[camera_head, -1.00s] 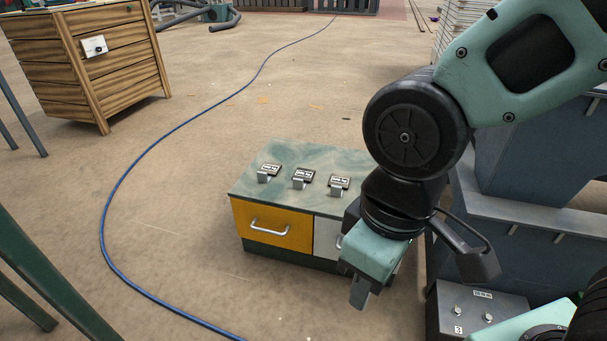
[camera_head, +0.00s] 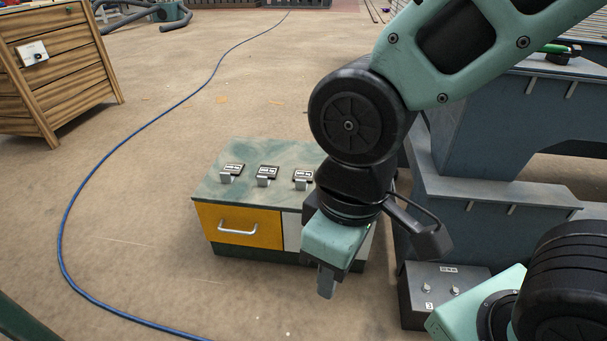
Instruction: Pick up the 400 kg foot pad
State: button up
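I cannot pick out a foot pad marked 400 kg; any lettering is too small to read.
The cabinet (camera_head: 280,155) has a yellow drawer (camera_head: 238,226) with a metal handle. A grey box (camera_head: 420,302) with two knobs stands at the lower right, beside large blue-grey machine parts (camera_head: 497,190). A wooden crate (camera_head: 60,70) is at the upper left. A blue cable (camera_head: 76,190) crosses open floor.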

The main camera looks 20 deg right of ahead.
aim_at(230, 169)
jog(key=i+j+z, duration=0.3)
jog(key=j, duration=0.35)
jog(key=i+j+z, duration=0.3)
jog(key=j, duration=0.45)
jog(key=i, duration=0.1)
